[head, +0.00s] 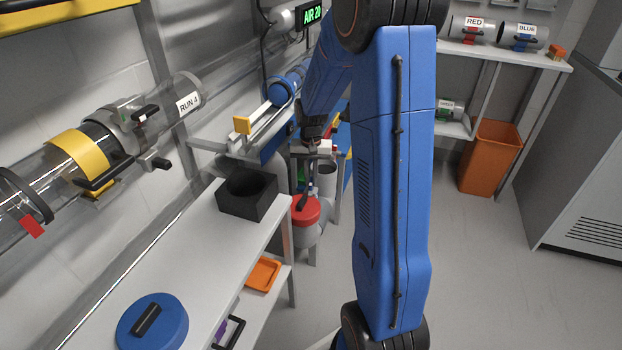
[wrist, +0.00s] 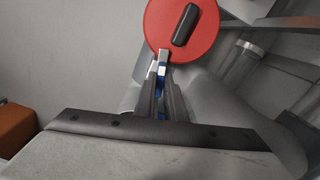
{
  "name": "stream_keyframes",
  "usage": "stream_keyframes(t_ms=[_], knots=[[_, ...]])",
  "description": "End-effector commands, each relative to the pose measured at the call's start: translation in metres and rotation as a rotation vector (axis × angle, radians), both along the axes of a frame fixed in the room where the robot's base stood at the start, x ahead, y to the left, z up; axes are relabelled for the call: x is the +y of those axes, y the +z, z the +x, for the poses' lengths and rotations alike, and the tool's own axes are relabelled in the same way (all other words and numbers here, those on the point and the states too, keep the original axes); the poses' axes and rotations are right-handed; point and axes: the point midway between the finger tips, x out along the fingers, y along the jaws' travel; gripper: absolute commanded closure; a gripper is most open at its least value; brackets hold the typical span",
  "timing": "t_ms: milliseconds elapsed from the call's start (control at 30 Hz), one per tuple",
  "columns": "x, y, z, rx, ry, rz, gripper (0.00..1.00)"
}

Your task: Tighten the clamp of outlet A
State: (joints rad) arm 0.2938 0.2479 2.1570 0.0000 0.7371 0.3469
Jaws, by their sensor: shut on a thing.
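My gripper (head: 311,178) points down among the grey outlets beyond the bench. In the wrist view my gripper (wrist: 163,65) is shut on a small blue and silver part (wrist: 160,70), seen between the fingers. I cannot tell whether this part is the clamp of outlet A. A round red cap (head: 305,210) with a dark handle sits on a grey pipe right by my fingertips. The red cap (wrist: 160,22) also shows just beyond the fingertips in the wrist view. An open grey pipe mouth (head: 327,171) is beside it. No outlet letter is readable.
A white bench (head: 200,255) holds a black open block (head: 247,192) and a blue cap (head: 152,322). A clear tube (head: 75,165) with clamps runs along the left wall. An orange bin (head: 490,158) stands at right. The floor (head: 480,270) there is clear.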

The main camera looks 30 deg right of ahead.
Motion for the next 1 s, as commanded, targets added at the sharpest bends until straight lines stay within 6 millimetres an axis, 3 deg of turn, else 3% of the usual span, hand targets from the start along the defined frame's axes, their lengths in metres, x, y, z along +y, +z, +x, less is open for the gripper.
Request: stream_keyframes(t_ms=[400, 1000], knots=[[-0.0003, 0.0006, 0.0005, -0.002, -0.233, -0.001, 1.00], [-0.0003, 0.0006, 0.0005, -0.002, -0.284, -0.001, 1.00]])
